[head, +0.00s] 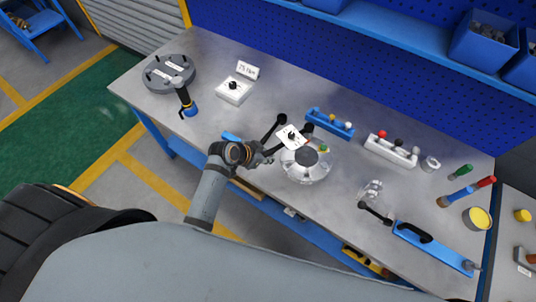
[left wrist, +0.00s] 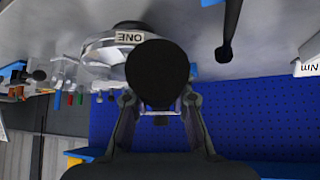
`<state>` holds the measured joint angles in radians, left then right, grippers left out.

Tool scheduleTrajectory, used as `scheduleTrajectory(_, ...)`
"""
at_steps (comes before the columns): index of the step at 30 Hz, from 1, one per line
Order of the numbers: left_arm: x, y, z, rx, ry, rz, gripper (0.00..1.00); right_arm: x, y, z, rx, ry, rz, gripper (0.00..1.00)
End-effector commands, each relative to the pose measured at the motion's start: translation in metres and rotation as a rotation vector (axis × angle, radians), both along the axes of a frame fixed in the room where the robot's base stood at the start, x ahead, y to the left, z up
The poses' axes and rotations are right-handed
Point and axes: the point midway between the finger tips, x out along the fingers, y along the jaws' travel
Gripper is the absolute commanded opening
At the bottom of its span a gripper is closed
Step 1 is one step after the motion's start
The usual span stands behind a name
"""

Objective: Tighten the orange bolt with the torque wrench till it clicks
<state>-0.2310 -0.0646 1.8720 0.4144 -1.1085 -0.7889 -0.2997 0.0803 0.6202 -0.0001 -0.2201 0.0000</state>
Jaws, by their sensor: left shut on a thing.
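My left gripper (head: 266,155) reaches over the bench from the left, close to the left side of a shiny flanged shell (head: 307,176). In the left wrist view, its fingers (left wrist: 158,103) are shut on a dark, round-ended thing (left wrist: 160,72), which hides what lies behind it. I cannot tell whether this is the torque wrench. A small green spot (head: 323,148) is at the shell's far rim. I cannot make out the orange bolt. My right gripper is not in view.
A blue rack (head: 331,123) and white rack (head: 391,150) stand behind the shell. A long blue holder (head: 433,248) lies at right.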

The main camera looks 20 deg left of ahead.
Motion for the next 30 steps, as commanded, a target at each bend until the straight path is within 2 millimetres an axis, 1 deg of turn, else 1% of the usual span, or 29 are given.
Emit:
scheduleTrajectory(8, 0.001, 0.000, 0.001, -0.003, -0.004, 0.001, 0.00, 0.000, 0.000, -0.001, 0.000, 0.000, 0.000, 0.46)
scheduleTrajectory(30, 0.001, 0.000, -0.016, -0.003, -0.006, 0.001, 0.00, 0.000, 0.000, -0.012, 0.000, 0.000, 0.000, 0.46)
